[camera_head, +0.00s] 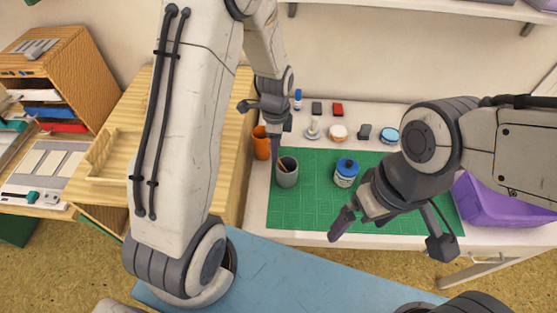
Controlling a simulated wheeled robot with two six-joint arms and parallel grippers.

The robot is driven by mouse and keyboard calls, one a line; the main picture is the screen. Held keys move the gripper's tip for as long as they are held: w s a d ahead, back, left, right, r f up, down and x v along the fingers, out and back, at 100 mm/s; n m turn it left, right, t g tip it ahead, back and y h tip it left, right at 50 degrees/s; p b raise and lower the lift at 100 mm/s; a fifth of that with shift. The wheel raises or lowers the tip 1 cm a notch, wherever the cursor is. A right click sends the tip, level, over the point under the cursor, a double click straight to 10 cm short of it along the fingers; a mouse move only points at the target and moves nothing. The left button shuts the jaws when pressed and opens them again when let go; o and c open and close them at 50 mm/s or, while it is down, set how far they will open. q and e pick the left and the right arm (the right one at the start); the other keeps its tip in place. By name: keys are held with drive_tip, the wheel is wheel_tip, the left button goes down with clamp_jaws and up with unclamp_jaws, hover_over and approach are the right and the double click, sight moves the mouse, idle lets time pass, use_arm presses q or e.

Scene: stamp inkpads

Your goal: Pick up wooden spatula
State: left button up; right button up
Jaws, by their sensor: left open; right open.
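A grey cup (287,178) stands on the green mat near its left edge. A thin wooden stick (282,165) shows at its rim and looks like the wooden spatula; most of it is hidden in the cup. My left gripper (262,132) is open, behind and above the cup, with one dark finger close to the cup's rim in the picture. I cannot tell if it touches the stick. My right gripper (388,242) is open and empty over the front right of the mat.
A blue-and-white bottle (346,173) stands on the green mat (310,208). Inkpads and a stamp (313,130) line the back. A purple bin (500,205) is at right. The mat's front left is clear.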

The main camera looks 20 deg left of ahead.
use_arm(q)
drive_tip(key=shift+f, duration=1.55)
clamp_jaws()
drive_tip(key=shift+r, duration=0.1)
wheel_tip(320, 180, up, 18)
drive_tip(key=shift+b, duration=0.45)
